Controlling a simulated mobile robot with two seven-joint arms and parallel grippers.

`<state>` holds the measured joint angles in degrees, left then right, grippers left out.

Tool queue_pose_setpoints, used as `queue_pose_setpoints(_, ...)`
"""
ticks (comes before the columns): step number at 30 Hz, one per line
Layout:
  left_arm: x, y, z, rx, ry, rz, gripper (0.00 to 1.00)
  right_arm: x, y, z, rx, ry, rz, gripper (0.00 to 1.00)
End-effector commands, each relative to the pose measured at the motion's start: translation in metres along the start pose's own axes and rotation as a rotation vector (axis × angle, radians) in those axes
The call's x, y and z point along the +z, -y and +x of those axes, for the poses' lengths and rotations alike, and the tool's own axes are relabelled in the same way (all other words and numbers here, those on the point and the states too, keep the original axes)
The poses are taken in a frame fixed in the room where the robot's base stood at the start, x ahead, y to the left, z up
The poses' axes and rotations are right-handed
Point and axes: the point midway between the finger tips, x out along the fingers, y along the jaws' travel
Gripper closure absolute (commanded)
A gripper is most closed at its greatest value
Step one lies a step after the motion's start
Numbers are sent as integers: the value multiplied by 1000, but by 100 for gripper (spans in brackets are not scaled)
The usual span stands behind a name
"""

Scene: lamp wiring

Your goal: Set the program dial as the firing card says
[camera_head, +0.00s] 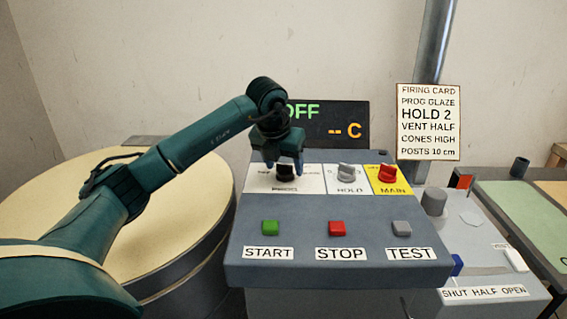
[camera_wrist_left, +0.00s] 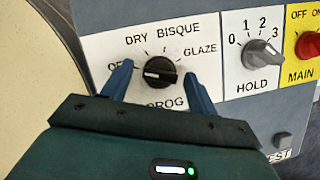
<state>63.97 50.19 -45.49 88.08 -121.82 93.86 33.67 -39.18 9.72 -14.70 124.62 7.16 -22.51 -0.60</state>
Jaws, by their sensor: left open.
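The program dial (camera_wrist_left: 160,72) is a black knob on a white panel marked PROG, with OFF, DRY, BISQUE and GLAZE around it. Its white mark points left, towards OFF. In the head view the dial (camera_head: 286,174) is partly covered by my left gripper (camera_head: 284,168). In the left wrist view the open fingers of my left gripper (camera_wrist_left: 158,84) stand on either side of the knob; whether they touch it I cannot tell. The firing card (camera_head: 428,122) reads PROG GLAZE, HOLD 2, VENT HALF, CONES HIGH, POSTS 10 cm. My right gripper is not in view.
The grey HOLD dial (camera_wrist_left: 262,54) and red MAIN dial (camera_wrist_left: 308,44) are to the right. START (camera_head: 270,228), STOP (camera_head: 337,228) and TEST (camera_head: 401,228) buttons lie below. The display (camera_head: 328,122) shows OFF and -- C. A round kiln (camera_head: 110,180) stands left.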

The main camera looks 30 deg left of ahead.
Motion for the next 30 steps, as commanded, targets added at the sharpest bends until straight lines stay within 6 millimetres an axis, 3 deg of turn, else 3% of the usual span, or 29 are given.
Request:
queue_pose_setpoints(8, 0, 0, 1, 0, 0, 0, 42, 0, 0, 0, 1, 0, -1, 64)
queue_pose_setpoints(24, 0, 0, 1, -1, 0, 0, 86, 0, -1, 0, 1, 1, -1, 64)
queue_pose_setpoints(30, 0, 0, 0, -6, 0, 11, 86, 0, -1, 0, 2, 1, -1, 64)
